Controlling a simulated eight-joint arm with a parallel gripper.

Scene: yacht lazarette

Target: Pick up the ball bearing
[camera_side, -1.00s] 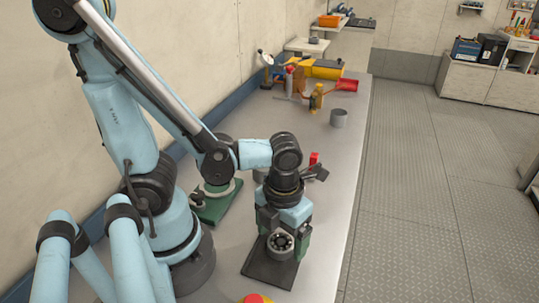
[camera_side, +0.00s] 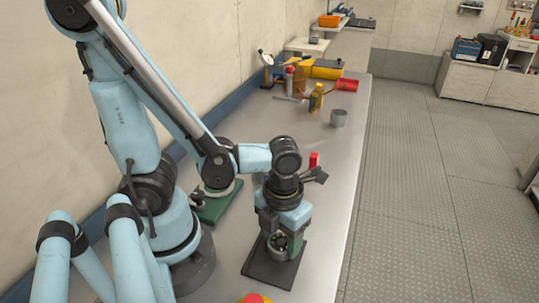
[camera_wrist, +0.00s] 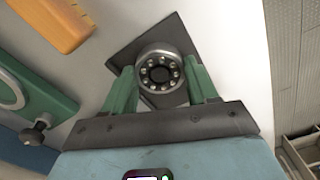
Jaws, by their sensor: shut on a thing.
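The ball bearing (camera_wrist: 160,73) is a grey metal ring with small balls around a dark centre hole. In the wrist view it sits between the two green fingers of my gripper (camera_wrist: 163,84), which are shut on it from both sides. In the side view my gripper (camera_side: 280,238) points down at the dark square plate (camera_side: 259,268), with the bearing (camera_side: 277,246) low between its fingers, partly hidden.
A green fixture with a round ring (camera_side: 213,208) stands behind and left of my gripper. A small red object (camera_side: 314,159) and a grey cup (camera_side: 338,118) stand farther back, with bottles and tools beyond. A red button (camera_side: 256,299) is at the front. The bench's right strip is clear.

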